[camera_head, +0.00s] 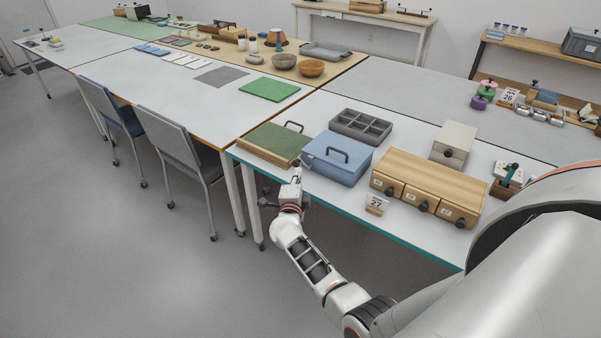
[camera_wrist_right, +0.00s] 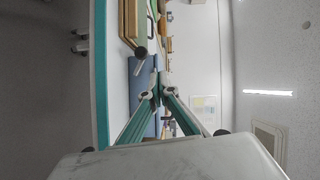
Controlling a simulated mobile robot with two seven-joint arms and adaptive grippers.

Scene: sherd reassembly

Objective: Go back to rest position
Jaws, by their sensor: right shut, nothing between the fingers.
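My right gripper (camera_head: 298,172) is at the front edge of the near table (camera_head: 247,155), close to the near side of the blue lidded box (camera_head: 335,160). Its fingers (camera_wrist_right: 158,92) are closed together and empty in the right wrist view, with the blue box (camera_wrist_right: 142,82) behind them. My right arm reaches in from the lower right of the head view. My left gripper does not show in either view. A green-topped flat box (camera_head: 272,142) with a handle lies left of the blue box.
Two chairs (camera_head: 185,148) stand at the long table on the left. Floor is open in front.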

